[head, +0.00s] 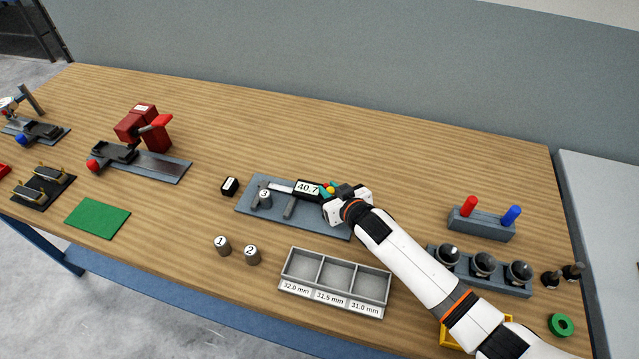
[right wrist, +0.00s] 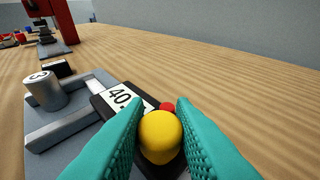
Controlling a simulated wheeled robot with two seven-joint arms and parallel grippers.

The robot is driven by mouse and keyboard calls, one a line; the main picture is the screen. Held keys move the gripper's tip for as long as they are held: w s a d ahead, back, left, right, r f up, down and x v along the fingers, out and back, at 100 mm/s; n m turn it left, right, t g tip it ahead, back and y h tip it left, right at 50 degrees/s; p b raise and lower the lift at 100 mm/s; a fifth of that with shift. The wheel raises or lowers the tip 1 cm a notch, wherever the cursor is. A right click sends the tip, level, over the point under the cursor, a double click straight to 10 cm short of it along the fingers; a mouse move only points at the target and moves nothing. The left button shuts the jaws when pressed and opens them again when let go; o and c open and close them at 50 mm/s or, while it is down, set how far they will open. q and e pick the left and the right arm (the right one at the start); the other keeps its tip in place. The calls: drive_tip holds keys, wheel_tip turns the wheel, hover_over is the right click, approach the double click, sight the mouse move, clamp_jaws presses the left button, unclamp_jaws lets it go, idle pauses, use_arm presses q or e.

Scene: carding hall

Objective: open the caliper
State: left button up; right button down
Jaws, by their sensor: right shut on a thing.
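The caliper lies on a blue-grey plate (head: 318,226) mid-table. Its black slider has a white display (head: 307,188) reading 40.7; in the right wrist view the display (right wrist: 119,98) is partly covered. Its sliding jaw (head: 289,207) stands apart from the far-left jaw. A grey cylinder marked 3 (head: 264,198) stands upright between the jaws and also shows in the right wrist view (right wrist: 45,90). My right gripper (head: 329,190) has teal fingers shut on the yellow knob (right wrist: 160,134) of the slider. A red button (right wrist: 167,106) sits just beyond the knob. My left gripper is not in view.
Cylinders 1 (head: 222,245) and 2 (head: 252,255) stand in front of the plate. A three-compartment tray (head: 336,273) labelled 32.0, 31.5 and 31.0 mm lies nearer. A small black block (head: 229,186) sits left of the plate. The table behind is clear.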

drive_tip(key=c, duration=1.2)
unclamp_jaws()
drive_tip(key=shift+a, duration=0.15)
drive_tip(key=shift+c, duration=0.2)
drive_tip(key=shift+s, duration=0.1)
drive_tip(key=b+v, duration=0.1)
drive_tip(key=v, duration=1.1)
drive_tip(key=shift+f, duration=0.1)
